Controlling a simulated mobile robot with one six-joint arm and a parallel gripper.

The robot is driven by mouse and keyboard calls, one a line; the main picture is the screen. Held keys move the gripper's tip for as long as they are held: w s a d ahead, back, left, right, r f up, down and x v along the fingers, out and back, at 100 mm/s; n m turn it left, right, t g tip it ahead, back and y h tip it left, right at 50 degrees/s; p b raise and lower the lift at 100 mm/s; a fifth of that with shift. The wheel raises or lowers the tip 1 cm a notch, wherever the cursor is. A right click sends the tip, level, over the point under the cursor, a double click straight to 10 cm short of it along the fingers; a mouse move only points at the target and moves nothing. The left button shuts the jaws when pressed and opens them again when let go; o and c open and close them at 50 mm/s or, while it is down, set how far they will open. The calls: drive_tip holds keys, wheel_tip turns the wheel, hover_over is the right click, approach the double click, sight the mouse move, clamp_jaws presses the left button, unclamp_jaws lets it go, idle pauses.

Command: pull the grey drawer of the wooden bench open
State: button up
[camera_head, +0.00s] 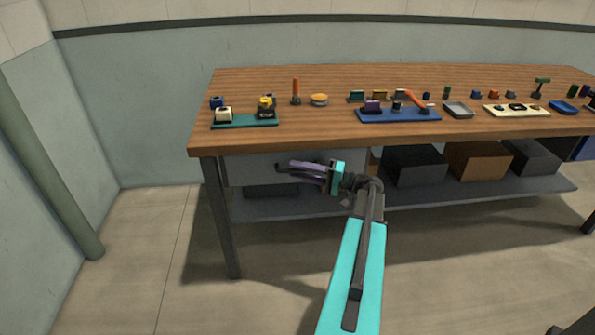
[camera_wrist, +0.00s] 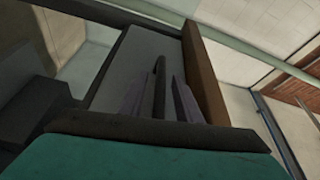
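The wooden bench (camera_head: 300,136) stands against the wall, with the grey drawer (camera_head: 242,170) under the left part of its top. The drawer front looks shut, about flush below the bench edge. The drawer front (camera_wrist: 140,52) also fills the middle of the wrist view, beside the brown bench edge (camera_wrist: 204,75). A dark bar handle (camera_wrist: 160,75) stands out from it. My gripper (camera_head: 300,168) is at the drawer front. In the wrist view its purple-grey fingers (camera_wrist: 158,98) are apart, one on each side of the handle, with gaps showing. Contact with the handle is not visible.
A lower shelf (camera_head: 400,203) under the bench holds several boxes, including a brown one (camera_head: 478,160). Small parts and trays, such as a blue tray (camera_head: 398,115), lie on the bench top. The floor (camera_head: 210,290) before the drawer is clear except for my arm.

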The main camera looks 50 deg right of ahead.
drive_tip(key=shift+w+a, duration=0.15)
drive_tip(key=shift+w, duration=0.1)
clamp_jaws()
drive_tip(key=shift+a, duration=0.2)
